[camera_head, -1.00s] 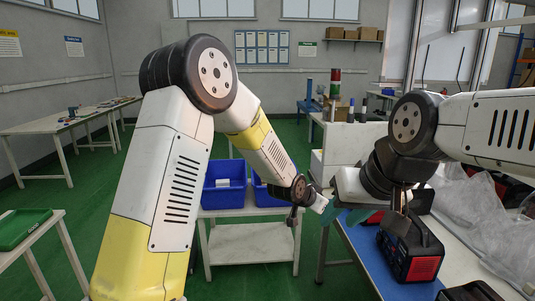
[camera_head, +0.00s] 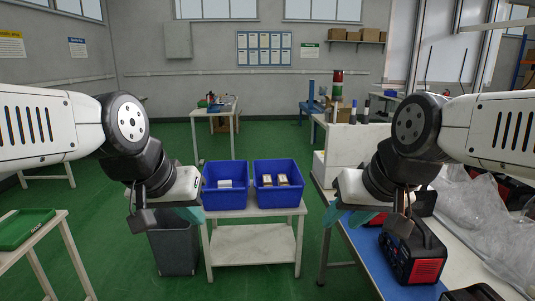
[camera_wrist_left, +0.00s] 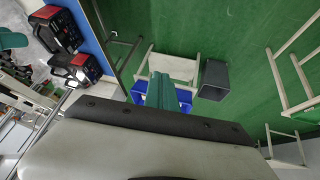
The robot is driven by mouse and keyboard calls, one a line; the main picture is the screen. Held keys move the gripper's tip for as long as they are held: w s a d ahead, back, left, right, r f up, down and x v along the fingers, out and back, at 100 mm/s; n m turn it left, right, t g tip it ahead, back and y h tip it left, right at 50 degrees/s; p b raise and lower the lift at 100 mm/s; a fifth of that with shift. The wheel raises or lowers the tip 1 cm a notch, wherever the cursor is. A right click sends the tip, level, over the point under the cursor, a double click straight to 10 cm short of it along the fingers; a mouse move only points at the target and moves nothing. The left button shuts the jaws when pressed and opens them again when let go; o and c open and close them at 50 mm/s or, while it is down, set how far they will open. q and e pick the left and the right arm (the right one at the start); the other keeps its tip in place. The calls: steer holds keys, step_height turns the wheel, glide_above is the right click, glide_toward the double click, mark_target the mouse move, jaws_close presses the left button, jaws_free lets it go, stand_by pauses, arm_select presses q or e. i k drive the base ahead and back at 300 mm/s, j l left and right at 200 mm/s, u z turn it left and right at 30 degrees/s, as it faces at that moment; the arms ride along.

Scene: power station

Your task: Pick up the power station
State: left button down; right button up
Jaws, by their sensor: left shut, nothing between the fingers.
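Another black-and-red unit (camera_head: 424,204) is partly hidden behind my right arm, and another (camera_head: 473,292) is cut off at the bottom edge. Two units (camera_wrist_left: 60,30) (camera_wrist_left: 84,68) show in the left wrist view. My left gripper (camera_head: 189,214) is shut and empty, pointing forward left of the blue bins; its teal fingers (camera_wrist_left: 162,92) lie together in the left wrist view. My right gripper's teal fingers are partly hidden by its wrist; their opening is unclear.
Two blue bins (camera_head: 225,200) (camera_head: 278,199) stand on a white table (camera_head: 254,242), the right one holding small items. A grey trash bin (camera_head: 174,250) is left of it. Plastic wrap (camera_head: 478,212) covers the bench's right side. A green tray (camera_head: 22,230) is at left.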

mark_target(422, 257)
steer(key=z, duration=1.3)
